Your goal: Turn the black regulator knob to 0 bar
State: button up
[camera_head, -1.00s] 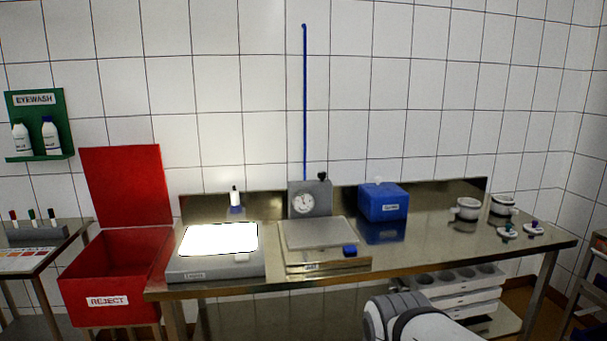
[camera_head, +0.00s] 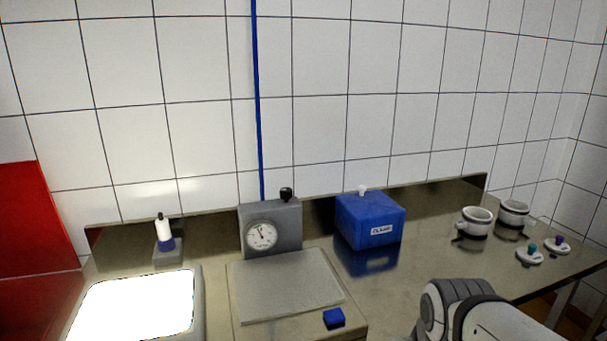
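The black regulator knob (camera_head: 286,194) sits on top of a grey regulator box (camera_head: 286,233) at the back of the steel bench. A round white gauge (camera_head: 262,236) with a dark needle is on the box's front face; its numbers are too small to read. A blue pipe (camera_head: 257,100) runs up the wall behind the box. Part of my arm shows at the bottom right, in front of the bench. My gripper is not in the picture, so nothing touches the knob in this view.
A grey plate (camera_head: 285,284) with a blue button (camera_head: 334,318) lies before the regulator. A lit panel (camera_head: 135,305) and a small bottle (camera_head: 164,232) are left. A blue box (camera_head: 370,218), white moulds (camera_head: 475,220) and lids (camera_head: 530,254) are right.

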aim_at(286, 193)
jog(key=u, duration=0.15)
jog(key=i, duration=0.9)
jog(key=u, duration=0.45)
jog(key=k, duration=0.9)
jog(key=u, duration=0.15)
jog(key=i, duration=0.9)
jog(key=z, duration=0.05)
